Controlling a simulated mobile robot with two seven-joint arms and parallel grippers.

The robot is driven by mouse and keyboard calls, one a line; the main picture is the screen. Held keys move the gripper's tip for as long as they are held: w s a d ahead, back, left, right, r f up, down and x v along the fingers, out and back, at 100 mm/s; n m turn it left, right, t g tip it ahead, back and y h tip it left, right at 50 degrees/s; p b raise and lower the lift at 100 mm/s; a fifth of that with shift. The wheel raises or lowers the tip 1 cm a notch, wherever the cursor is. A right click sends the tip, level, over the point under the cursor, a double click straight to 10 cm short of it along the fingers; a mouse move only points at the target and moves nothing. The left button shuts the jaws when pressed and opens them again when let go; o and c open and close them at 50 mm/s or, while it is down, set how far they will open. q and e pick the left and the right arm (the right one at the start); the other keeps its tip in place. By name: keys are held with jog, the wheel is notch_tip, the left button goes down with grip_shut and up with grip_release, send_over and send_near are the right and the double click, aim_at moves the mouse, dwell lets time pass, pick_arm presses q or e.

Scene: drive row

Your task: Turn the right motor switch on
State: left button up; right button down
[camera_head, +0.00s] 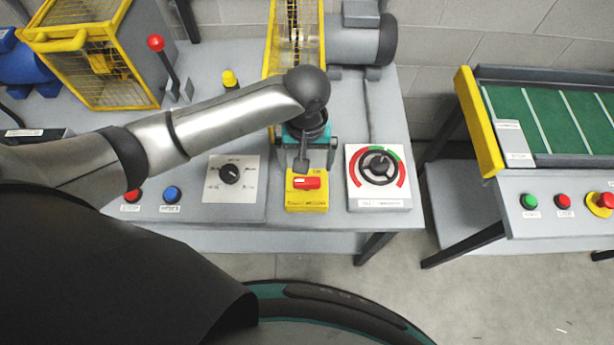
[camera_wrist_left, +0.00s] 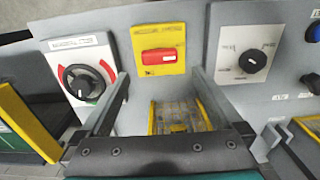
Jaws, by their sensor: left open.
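The motor switch is a red handle (camera_head: 306,183) on a yellow plate (camera_head: 307,204) at the front of the grey bench. The handle lies crosswise, level in the picture; the small print around it is too small to read surely. It also shows in the left wrist view as a red bar (camera_wrist_left: 158,56) on its yellow plate (camera_wrist_left: 146,36). My left gripper (camera_head: 305,168) is above and just behind the switch, pointing down at the bench. In the left wrist view its two fingers (camera_wrist_left: 161,75) are wide apart and empty, with the handle beyond them, apparently untouched. My right gripper is not visible.
A round dial with a black handwheel (camera_head: 379,167) sits close right of the switch; a black selector knob (camera_head: 230,173) is left. Behind stand a yellow mesh guard (camera_head: 297,40) and a grey motor (camera_head: 360,42). A green conveyor (camera_head: 545,119) is on a separate table right.

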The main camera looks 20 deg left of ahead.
aim_at(306, 181)
pick_arm(q)
notch_tip(306, 181, down, 7)
jog(key=shift+r+b, duration=0.15)
jog(key=shift+b, duration=0.45)
jog(key=shift+f, duration=0.75)
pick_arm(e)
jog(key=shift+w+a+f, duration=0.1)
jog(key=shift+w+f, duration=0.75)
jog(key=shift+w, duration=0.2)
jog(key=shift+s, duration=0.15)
